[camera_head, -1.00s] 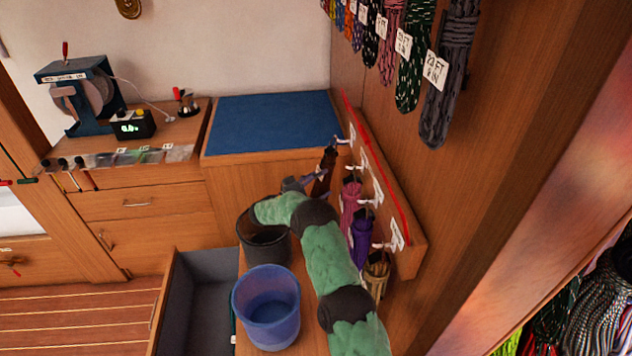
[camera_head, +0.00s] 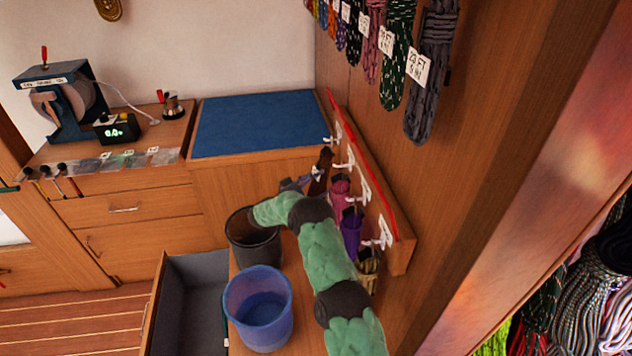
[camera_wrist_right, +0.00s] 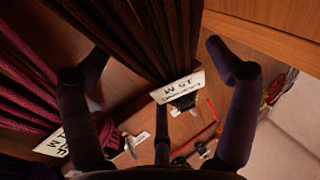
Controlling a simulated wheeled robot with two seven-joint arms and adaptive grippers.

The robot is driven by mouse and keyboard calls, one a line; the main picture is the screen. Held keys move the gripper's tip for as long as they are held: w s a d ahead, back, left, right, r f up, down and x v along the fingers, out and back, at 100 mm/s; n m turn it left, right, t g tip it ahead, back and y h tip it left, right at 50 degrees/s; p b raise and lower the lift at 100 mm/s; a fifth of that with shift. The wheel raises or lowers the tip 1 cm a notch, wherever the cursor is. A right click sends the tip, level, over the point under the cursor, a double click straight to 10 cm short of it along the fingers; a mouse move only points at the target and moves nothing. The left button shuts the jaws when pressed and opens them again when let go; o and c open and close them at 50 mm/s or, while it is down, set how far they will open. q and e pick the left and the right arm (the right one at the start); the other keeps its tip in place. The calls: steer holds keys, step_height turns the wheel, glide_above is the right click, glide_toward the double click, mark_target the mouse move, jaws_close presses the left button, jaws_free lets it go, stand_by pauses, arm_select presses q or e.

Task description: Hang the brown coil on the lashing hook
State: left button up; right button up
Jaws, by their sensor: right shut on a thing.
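The dark brown coil (camera_head: 320,172) hangs upright beside the far end of the hook rail, left of the pink coil. My right gripper (camera_head: 306,180) is shut on it, with the green arm reaching up from the bottom. A white label (camera_wrist_right: 178,86), upside down and seeming to read lashing 15 m, shows just below the coil there. The farthest white hook (camera_head: 331,139) is close to the coil's top; I cannot tell whether they touch. My left gripper is not in view.
On the rail (camera_head: 395,225) hang a pink coil (camera_head: 340,196), a purple coil (camera_head: 351,235) and a tan coil (camera_head: 368,276). A black bin (camera_head: 253,245) and blue bucket (camera_head: 258,308) stand left of my arm. The blue countertop (camera_head: 255,122) is clear.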

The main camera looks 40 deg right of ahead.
steer(key=shift+s+f, duration=0.1)
steer(key=shift+f, duration=0.1)
steer(key=o, duration=1.4)
steer(key=a, duration=0.8)
steer(key=a+f, duration=0.1)
steer(key=a, duration=0.3)
steer(key=shift+w, duration=0.2)
